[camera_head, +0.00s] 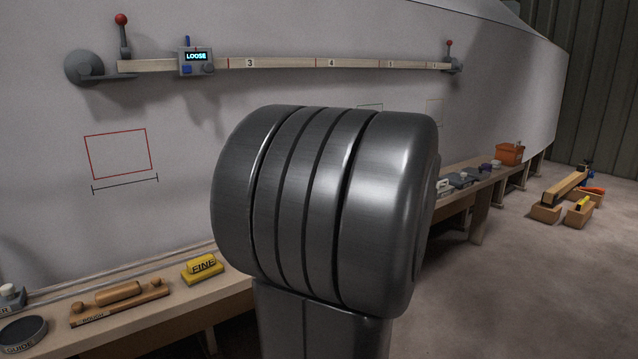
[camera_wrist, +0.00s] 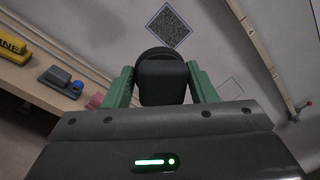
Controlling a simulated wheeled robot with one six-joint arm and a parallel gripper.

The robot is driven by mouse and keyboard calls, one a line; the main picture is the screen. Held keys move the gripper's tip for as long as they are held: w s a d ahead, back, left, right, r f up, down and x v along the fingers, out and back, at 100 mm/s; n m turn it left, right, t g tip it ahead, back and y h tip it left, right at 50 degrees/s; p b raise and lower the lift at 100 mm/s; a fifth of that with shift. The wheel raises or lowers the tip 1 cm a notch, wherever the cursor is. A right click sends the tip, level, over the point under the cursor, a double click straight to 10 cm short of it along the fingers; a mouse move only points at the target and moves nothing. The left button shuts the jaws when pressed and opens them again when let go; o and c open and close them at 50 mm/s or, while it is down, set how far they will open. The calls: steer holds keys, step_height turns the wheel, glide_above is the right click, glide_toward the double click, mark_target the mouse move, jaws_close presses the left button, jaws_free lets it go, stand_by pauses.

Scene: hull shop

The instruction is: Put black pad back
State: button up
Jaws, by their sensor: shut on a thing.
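The black pad (camera_wrist: 162,85) shows in the wrist view as a dark rounded block. My gripper (camera_wrist: 160,73) is shut on it, with a green finger on each side. A dark speckled square (camera_wrist: 162,25) lies on the pale hull just beyond the pad; I cannot tell whether the pad touches the hull. In the head view my own arm fills the middle and hides the gripper and the pad.
A wooden bench (camera_head: 175,314) runs along the hull. It holds a round guide disc (camera_head: 22,334), a long rough board (camera_head: 120,301), a yellow fine block (camera_head: 203,268) and an orange bin (camera_head: 509,154). A wooden batten (camera_head: 290,63) with a "LOOSE" display (camera_head: 196,57) crosses the hull.

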steer(key=w+a+f+m+t+h, duration=0.1)
steer(key=w+a+f+m+h, duration=0.1)
steer(key=f, duration=1.5)
steer(key=w+a+f+m+t+h, duration=0.1)
steer(key=w+a+f+h, duration=0.15)
steer(key=f, duration=1.55)
step_height(320, 180, up, 37)
steer(key=p, duration=3.5)
steer(key=shift+s+d+p, duration=0.2)
steer(key=shift+s+p, duration=0.15)
steer(key=shift+f, duration=0.15)
